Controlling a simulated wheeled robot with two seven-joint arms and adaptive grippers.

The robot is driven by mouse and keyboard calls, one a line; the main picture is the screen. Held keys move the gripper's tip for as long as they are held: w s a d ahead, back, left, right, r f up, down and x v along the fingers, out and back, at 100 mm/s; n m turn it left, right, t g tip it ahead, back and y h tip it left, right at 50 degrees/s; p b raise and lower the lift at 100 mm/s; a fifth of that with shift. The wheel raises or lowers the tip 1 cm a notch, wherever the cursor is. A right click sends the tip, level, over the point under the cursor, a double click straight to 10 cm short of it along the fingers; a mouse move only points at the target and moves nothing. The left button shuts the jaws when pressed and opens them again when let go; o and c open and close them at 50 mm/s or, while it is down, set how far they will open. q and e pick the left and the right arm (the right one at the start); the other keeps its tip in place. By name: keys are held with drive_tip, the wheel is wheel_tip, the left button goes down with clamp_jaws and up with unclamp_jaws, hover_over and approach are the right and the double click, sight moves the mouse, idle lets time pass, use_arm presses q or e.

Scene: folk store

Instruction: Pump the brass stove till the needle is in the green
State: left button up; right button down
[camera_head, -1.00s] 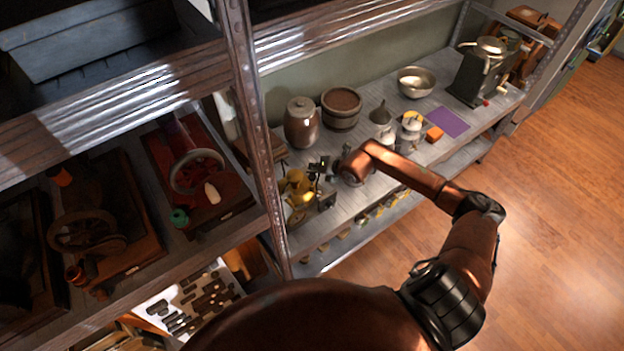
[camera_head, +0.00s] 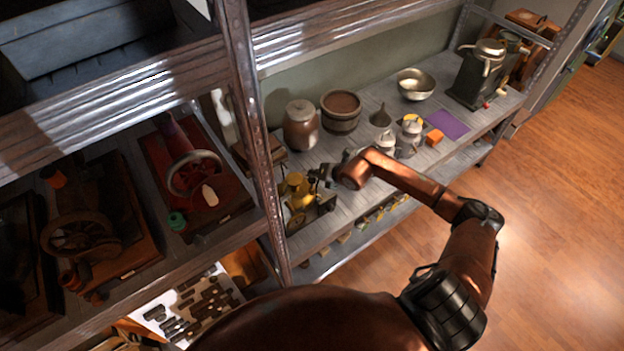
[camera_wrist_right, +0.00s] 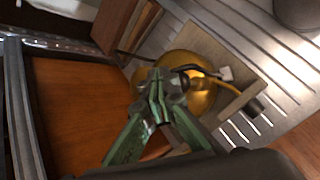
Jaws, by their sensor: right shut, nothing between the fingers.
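The brass stove (camera_head: 295,188) stands on the grey slatted shelf at its near left end, beside the metal upright. In the right wrist view its rounded brass tank (camera_wrist_right: 199,92) and a curved brass tube show behind the fingers. My right gripper (camera_head: 325,172) is at the stove's right side. In the wrist view its green fingers (camera_wrist_right: 158,92) are shut and empty, in front of the tank. A dark round part (camera_wrist_right: 177,82) sits just beside the fingertips; I cannot tell whether they touch it. No gauge needle is readable. My left gripper is not in view.
A lidded brown jar (camera_head: 301,124) and a wooden tub (camera_head: 341,110) stand behind. The metal upright (camera_head: 250,120) stands close left.

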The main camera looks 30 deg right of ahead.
drive_tip(key=shift+f, duration=0.1)
idle(0.6)
drive_tip(key=shift+f, duration=0.35)
drive_tip(key=shift+f+b, duration=0.1)
drive_tip(key=shift+b, duration=0.25)
